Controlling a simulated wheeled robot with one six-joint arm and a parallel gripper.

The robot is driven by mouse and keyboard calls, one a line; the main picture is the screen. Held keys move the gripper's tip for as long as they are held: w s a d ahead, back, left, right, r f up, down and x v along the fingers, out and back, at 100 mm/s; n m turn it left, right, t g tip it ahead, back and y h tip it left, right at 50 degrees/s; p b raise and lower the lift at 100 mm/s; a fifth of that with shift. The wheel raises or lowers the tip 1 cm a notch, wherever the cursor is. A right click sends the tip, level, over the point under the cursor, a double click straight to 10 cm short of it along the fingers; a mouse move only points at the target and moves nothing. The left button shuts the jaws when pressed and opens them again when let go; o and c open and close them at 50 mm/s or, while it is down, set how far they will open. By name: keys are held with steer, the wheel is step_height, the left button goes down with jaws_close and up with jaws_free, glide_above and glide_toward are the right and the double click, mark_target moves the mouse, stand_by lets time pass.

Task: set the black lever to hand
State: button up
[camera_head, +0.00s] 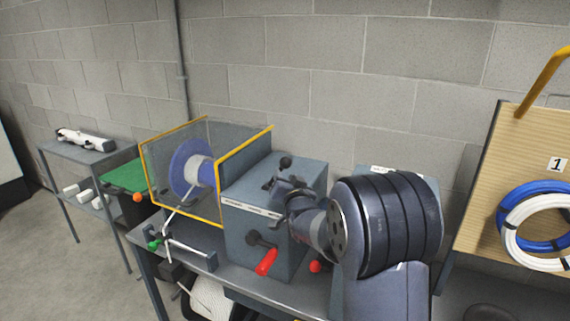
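The black lever (285,162) with a round knob stands on top of a grey drive box (240,235). My gripper (275,187) is over the front top edge of this box, close beside the lever and just below it in the picture. I cannot tell whether the gripper touches the lever. The fingers are small and dark here, and their opening cannot be made out. My wrist hides the right part of the box. A label strip (250,208) runs along the box's upper front edge, too small to read.
A yellow-framed guard (222,190) around a blue reel (187,168) stands to the left. A board with blue and white coils (535,228) is at right. A block wall is behind.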

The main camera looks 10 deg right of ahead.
mark_target(281, 170)
steer(key=w+p, duration=0.1)
steer(key=w, duration=0.3)
steer(key=w+p, duration=0.1)
steer(key=w, duration=0.2)
steer(key=shift+w+a+p, duration=0.2)
steer(key=shift+w+p, duration=0.1)
steer(key=shift+w, duration=0.05)
jaws_close()
stand_by(0.3)
